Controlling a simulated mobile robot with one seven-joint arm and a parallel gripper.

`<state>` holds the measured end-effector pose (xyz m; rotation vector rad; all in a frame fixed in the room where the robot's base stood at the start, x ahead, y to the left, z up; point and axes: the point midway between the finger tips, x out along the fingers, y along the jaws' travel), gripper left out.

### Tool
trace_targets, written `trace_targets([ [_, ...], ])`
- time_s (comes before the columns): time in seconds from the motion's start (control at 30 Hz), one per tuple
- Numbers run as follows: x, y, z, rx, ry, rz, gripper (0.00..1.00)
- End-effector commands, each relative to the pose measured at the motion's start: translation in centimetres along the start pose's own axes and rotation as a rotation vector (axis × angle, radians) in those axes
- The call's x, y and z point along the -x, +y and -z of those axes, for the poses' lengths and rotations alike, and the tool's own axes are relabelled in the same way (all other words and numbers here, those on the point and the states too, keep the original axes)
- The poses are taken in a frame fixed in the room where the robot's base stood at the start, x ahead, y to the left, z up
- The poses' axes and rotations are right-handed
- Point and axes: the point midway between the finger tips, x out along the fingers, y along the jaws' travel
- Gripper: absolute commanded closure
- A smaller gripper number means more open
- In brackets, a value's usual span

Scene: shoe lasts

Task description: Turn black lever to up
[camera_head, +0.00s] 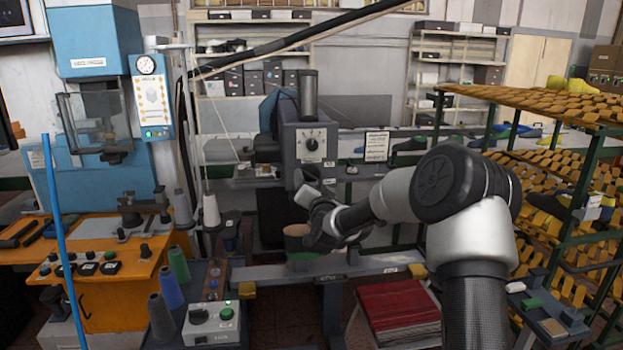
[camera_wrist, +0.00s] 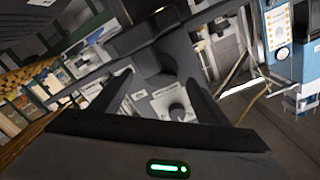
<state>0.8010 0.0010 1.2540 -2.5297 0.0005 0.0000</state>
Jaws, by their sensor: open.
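A dark grey machine head (camera_head: 290,128) stands in the middle of the head view. On its front is a white dial plate (camera_head: 301,155) with a small black knob or lever (camera_head: 312,144). Its exact pointing direction is too small to tell. My gripper (camera_head: 308,190) is just below the dial plate in the head view, with its distance from the machine unclear. In the wrist view my gripper (camera_wrist: 158,82) is open and empty. A pale plate with a rounded grey part (camera_wrist: 178,104) shows between its fingers; I cannot tell whether this is the dial.
A blue press (camera_head: 95,45) and an orange bench (camera_head: 105,285) stand at the left. Thread cones (camera_head: 180,265) and a switch box (camera_head: 212,325) are in front. A rack of yellow shoe lasts (camera_head: 560,105) fills the right. A red stack (camera_head: 398,305) lies below my arm.

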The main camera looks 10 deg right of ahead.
Motion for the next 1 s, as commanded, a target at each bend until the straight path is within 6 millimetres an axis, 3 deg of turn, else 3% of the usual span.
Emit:
trace_targets([
  [0.2, -1.8, -0.1, -0.1, 0.0, -0.001, 0.0, 0.31],
  [0.5, -2.0, 0.0, 0.0, 0.001, -0.001, 0.0, 0.31],
  [0.73, -2.0, 0.0, 0.0, 0.001, 0.0, 0.0, 0.7],
  [1.0, -2.0, 0.1, -0.1, 0.024, 0.0, 0.001, 0.72],
])
